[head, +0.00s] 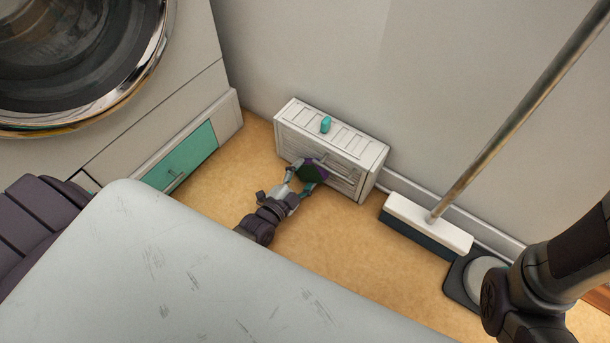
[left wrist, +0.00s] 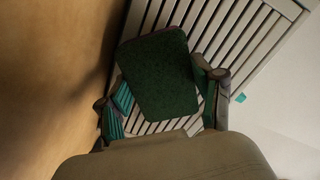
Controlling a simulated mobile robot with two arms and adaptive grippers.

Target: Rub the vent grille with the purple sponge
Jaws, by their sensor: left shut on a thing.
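The vent grille (head: 346,182) is the slatted front of a low white box standing on the floor against the wall. Its pale slats also fill the top of the left wrist view (left wrist: 243,35). My left gripper (head: 303,179) is shut on the purple sponge (head: 313,170), in front of the grille's left part. In the left wrist view the sponge (left wrist: 158,72) shows a dark green face between the teal finger pads, with slats behind it. I cannot tell whether the sponge touches the slats. My right gripper is out of view.
A teal knob (head: 325,124) sits on the box top, and a thin bar (head: 340,165) crosses its front. A washer (head: 75,60) over a teal drawer (head: 180,160) stands left.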

